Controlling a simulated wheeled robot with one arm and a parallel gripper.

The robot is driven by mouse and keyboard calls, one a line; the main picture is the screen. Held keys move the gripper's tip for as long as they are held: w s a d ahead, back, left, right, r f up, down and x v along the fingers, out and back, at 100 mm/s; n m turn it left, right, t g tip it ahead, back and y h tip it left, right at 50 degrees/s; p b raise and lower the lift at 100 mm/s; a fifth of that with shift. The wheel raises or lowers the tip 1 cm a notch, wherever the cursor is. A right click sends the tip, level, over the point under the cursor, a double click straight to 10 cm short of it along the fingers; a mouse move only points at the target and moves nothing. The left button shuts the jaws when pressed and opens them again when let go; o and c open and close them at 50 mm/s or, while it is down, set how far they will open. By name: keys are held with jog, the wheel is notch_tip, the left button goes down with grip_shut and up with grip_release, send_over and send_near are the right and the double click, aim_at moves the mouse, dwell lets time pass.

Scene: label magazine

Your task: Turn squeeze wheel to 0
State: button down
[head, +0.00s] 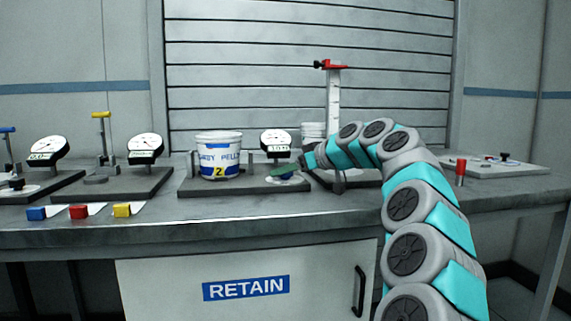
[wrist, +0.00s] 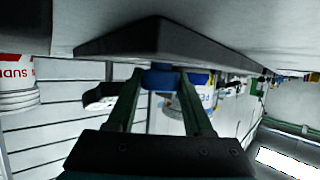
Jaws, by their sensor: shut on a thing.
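My gripper (head: 290,170) reaches in from the right, over the front right part of a dark base plate (head: 225,190). In the wrist view, which looks upside down, its two green fingers (wrist: 160,80) are shut on a small blue piece (wrist: 162,77), which looks like the squeeze wheel. The blue piece sits against the dark plate and also shows in the head view (head: 287,177), partly hidden by the fingers. A white round dial (head: 276,141) stands just behind my gripper; its reading is too small to tell. I see no readable 0 mark.
A white and blue pellet bucket (head: 219,160) marked 2 stands on the same plate, left of my gripper. Two more dial stations (head: 145,148) (head: 47,150) stand farther left. A tall post with a red top (head: 334,110) rises behind my arm. Colored blocks (head: 78,211) lie near the bench's front edge.

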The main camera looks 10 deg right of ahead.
aim_at(311, 190)
jog(key=shift+w+r+n+g+y+p, duration=0.15)
jog(key=shift+n+g+y+p, duration=0.8)
jog(key=shift+p, duration=0.75)
jog(key=shift+n+g+p, duration=0.25)
jog(key=shift+n+p, duration=0.1)
jog(key=shift+n, duration=0.1)
jog(key=shift+c, duration=1.5)
grip_release()
jog(key=v, duration=0.7)
jog(key=shift+s+d, duration=0.3)
